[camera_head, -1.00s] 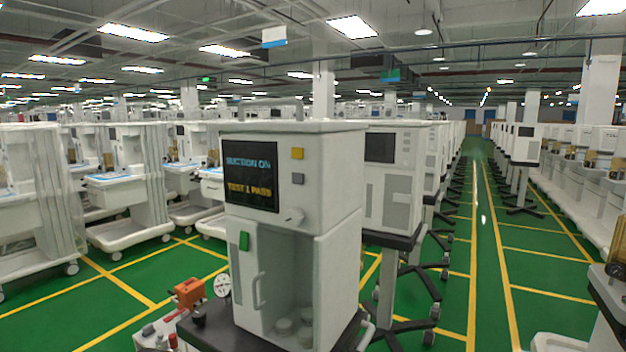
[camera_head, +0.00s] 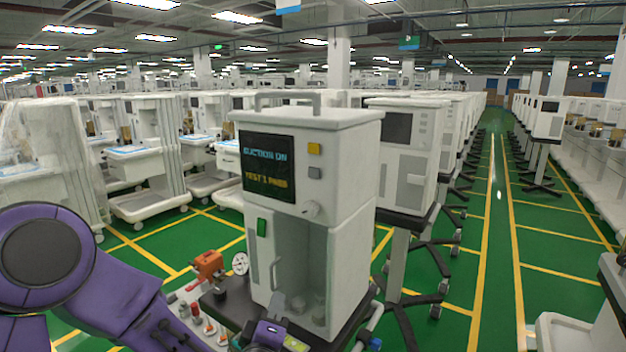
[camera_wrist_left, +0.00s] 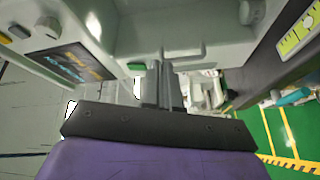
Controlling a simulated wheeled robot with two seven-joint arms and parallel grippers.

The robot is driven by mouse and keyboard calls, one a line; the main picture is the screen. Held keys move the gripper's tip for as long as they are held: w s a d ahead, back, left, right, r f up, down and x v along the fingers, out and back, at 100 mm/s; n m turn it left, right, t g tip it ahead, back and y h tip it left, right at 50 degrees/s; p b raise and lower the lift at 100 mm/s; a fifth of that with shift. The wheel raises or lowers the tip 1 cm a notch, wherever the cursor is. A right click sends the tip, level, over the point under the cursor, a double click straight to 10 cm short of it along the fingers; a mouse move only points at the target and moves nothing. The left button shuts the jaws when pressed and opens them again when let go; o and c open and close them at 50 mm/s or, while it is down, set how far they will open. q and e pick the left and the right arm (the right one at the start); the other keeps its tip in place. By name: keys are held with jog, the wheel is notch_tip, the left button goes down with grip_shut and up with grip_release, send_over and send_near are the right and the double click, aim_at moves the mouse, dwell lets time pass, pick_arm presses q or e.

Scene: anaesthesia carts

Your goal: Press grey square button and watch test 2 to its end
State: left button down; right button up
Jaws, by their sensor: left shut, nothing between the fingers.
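The grey square button (camera_head: 315,173) is on the front of a white device (camera_head: 345,150), below a yellow square button (camera_head: 314,148) and right of the dark screen (camera_head: 268,166). The screen reads "SUCTION ON" in blue and "TEST 1 PASS" in yellow. A green switch (camera_head: 262,227) is lower left. My left gripper (camera_head: 268,335) is low in front of the device, well below the grey button. In the left wrist view its fingers (camera_wrist_left: 162,72) are shut and empty; the screen (camera_wrist_left: 72,62) and green switch (camera_wrist_left: 137,66) show beyond them.
Beside the device's base are an orange item (camera_head: 208,266), a round white gauge (camera_head: 240,263) and several small bottles. More white carts stand behind and at left. A green aisle (camera_head: 505,240) with yellow lines runs back on the right.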

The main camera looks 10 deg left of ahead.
aim_at(314, 173)
pick_arm(q)
notch_tip(314, 173, up, 24)
jog(key=s+d+n+t+y+p, duration=0.1)
jog(key=n+t+y+p, duration=0.1)
jog(key=n+t, duration=0.3)
jog(key=shift+s+r+n+y, duration=0.15)
jog(key=shift+s+n+y, duration=0.2)
jog(key=shift+n+y, duration=0.55)
jog(key=shift+w, duration=0.1)
jog(key=w+d, duration=0.1)
jog(key=w, duration=0.1)
jog(key=w+d+p, duration=0.1)
jog(key=w, duration=0.2)
jog(key=w+d, duration=0.1)
jog(key=w, duration=0.2)
jog(key=shift+w+p, duration=0.1)
jog(key=shift+p, duration=0.2)
